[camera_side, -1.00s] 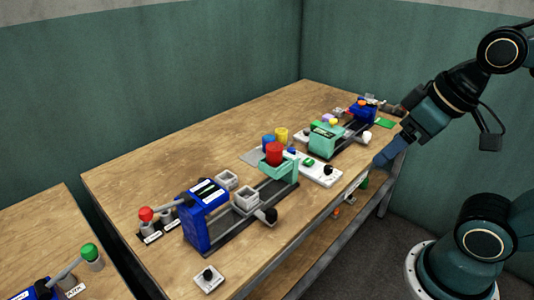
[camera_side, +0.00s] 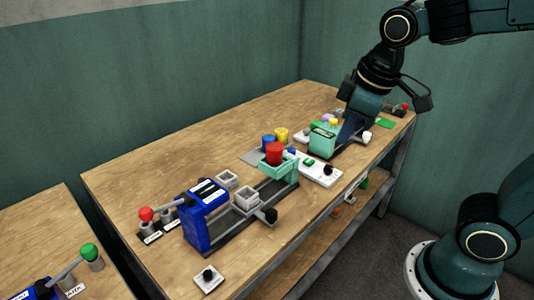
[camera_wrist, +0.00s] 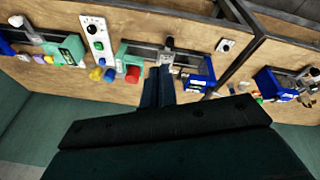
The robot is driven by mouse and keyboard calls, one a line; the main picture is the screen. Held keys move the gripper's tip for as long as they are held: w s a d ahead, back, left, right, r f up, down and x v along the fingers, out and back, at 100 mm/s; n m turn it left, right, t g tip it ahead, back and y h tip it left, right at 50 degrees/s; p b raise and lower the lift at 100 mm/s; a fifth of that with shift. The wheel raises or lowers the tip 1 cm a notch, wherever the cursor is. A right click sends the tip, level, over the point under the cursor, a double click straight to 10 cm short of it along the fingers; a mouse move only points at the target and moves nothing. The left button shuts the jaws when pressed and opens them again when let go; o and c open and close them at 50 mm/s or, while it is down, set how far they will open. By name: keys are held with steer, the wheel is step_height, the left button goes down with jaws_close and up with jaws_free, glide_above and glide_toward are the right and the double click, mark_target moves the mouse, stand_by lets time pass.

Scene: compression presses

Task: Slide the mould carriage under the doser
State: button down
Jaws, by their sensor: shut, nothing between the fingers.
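The grey mould carriage (camera_side: 246,198), a small open box with a black knob (camera_side: 267,215), sits on the near rail. It stands between the blue press (camera_side: 205,208) and the green doser (camera_side: 280,172), which carries a red cup (camera_side: 274,153). The carriage is beside the doser, not under it. In the wrist view the black knob (camera_wrist: 169,43) shows just beyond my fingers, with the doser (camera_wrist: 124,58) to the left. My gripper (camera_side: 343,143) is shut and empty, apart from the carriage. In the side view it overlaps the far station.
A loose grey mould (camera_side: 228,180) stands behind the carriage. Blue and yellow cups (camera_side: 281,135) and a white control panel (camera_side: 322,172) are by the doser. A second green doser (camera_side: 323,138) is at the far station. A red-knobbed lever (camera_side: 147,214) stands left of the press.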

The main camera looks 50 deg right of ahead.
mark_target(256, 208)
steer(key=w+a+f+n+g+h, duration=0.1)
steer(key=w+a+f+n+g, duration=0.1)
steer(key=w+a+f+n, duration=0.3)
steer(key=w+a+f+n+g+h, duration=0.1)
steer(key=w+a+f+n, duration=0.3)
steer(key=w+f, duration=0.7)
step_height(256, 208, down, 4)
steer(key=shift+w+a+f+n+g+h, duration=0.1)
steer(key=shift+w+a+n+g+h, duration=0.25)
steer(key=shift+n+g, duration=0.4)
steer(key=shift+f, duration=0.1)
steer(key=shift+x, duration=4.85)
steer(key=shift+w+d, duration=0.1)
steer(key=d, duration=0.8)
steer(key=shift+d, duration=0.2)
